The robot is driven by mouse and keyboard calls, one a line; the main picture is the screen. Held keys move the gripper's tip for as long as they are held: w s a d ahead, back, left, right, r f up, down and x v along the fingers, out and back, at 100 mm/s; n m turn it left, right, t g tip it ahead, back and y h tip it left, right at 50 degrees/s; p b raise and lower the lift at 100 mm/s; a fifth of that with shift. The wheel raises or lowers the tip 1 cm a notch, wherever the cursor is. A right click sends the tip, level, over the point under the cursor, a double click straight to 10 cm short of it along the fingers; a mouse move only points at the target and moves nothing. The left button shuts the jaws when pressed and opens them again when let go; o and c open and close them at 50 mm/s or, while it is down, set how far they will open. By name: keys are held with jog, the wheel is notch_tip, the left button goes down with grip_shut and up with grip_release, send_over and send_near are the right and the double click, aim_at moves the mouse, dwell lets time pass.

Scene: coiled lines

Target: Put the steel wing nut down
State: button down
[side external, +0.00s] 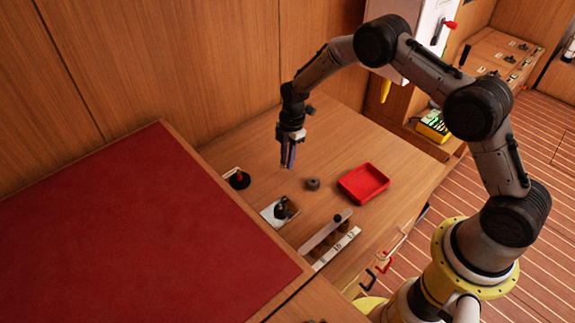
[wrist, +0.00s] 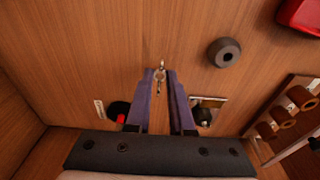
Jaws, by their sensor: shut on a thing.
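The steel wing nut (wrist: 160,80) shows in the wrist view as a small shiny metal piece between the tips of my gripper's two purple fingers. My gripper (wrist: 160,73) is shut on it. In the side external view my gripper (side external: 287,167) points down over the wooden worktop (side external: 345,145), left of the red tray. The nut is too small to make out there. I cannot tell how far the fingertips are from the wood.
A dark ring (side external: 312,184) lies right of my gripper, with a red tray (side external: 363,182) beyond it. Nearer the front are a black round fitting (side external: 239,180), a pale plate with a black fitting (side external: 270,216) and a rack (side external: 325,232). Bare wood surrounds the ring.

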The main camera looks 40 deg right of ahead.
aim_at(287, 174)
jog(key=shift+f, duration=1.35)
jog(key=shift+s+f, duration=0.1)
jog(key=c, duration=0.8)
grip_release()
jog(key=r, duration=0.4)
jog(key=d+r, duration=0.1)
jog(key=r, duration=0.7)
jog(key=shift+d+r, duration=0.15)
jog(key=shift+d, duration=0.05)
